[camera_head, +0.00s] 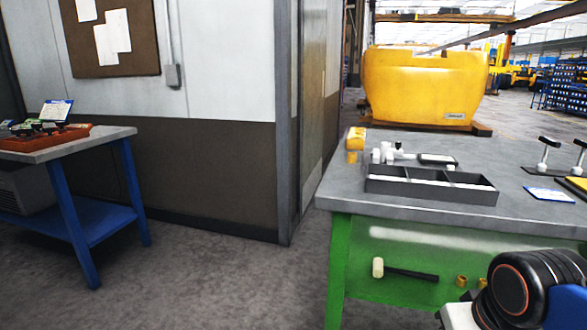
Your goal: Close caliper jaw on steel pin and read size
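On the grey top of the green workbench (340,190), behind a divided tray, lies a pale tool with a dark rectangular part (437,159) at its right end. It looks like the caliper, but it is small and partly hidden by the tray. Small white and pale pieces stand at its left end. I cannot tell which of them, if any, is the steel pin, nor whether the jaw is open. No size reading can be made out. My gripper is not in view; only parts of my arm show at the bottom right.
The dark divided tray (430,186) stands near the bench's front edge. A yellow piece (354,140) stands at the back left corner. A blue-and-white card (549,194) and black stands (545,152) are at right. A mallet (405,272) is at the bench front.

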